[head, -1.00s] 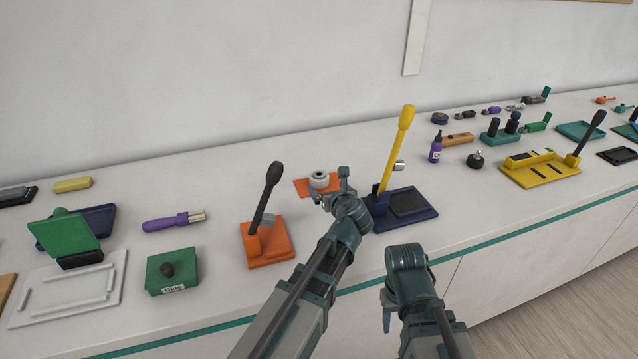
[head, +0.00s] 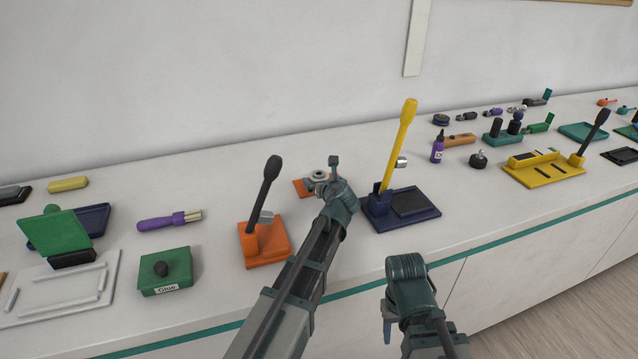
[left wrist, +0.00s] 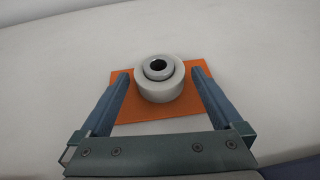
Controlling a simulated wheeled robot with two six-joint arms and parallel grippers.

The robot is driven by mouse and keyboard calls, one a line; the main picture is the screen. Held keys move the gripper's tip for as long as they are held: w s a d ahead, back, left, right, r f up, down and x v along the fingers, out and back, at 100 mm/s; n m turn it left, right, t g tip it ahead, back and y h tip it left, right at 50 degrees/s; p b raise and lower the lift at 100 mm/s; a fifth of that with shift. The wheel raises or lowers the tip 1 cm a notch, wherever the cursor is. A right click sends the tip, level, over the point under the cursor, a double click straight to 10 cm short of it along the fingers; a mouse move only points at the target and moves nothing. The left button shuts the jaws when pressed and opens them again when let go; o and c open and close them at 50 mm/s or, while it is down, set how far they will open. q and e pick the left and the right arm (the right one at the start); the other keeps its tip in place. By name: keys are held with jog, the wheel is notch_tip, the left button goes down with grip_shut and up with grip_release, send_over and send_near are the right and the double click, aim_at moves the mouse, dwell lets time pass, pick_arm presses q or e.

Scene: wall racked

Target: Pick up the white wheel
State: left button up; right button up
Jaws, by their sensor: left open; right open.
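The white wheel (left wrist: 160,88) lies flat on an orange mat (left wrist: 135,115) in the left wrist view, its dark centre hole facing up. My left gripper (left wrist: 160,78) is open, with one finger on either side of the wheel and gaps between. In the head view the wheel (head: 319,176) shows just beyond the left gripper (head: 322,179), which partly hides it and the mat (head: 300,188). My right gripper (head: 388,325) is open and empty in front of the bench, low in the view.
An orange lever press (head: 265,240) stands left of my left arm. A navy base with a tall yellow lever (head: 398,150) stands close on its right. A green glue box (head: 165,270) is further left. The bench behind the mat is clear.

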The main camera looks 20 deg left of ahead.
aim_at(320, 179)
pick_arm(q)
jog(key=shift+w+a+f, duration=0.15)
jog(key=shift+w+f, duration=0.05)
jog(key=shift+w, duration=0.15)
jog(key=shift+s+r, duration=0.1)
jog(key=c, duration=1.5)
notch_tip(320, 179, up, 10)
jog(key=p, duration=1)
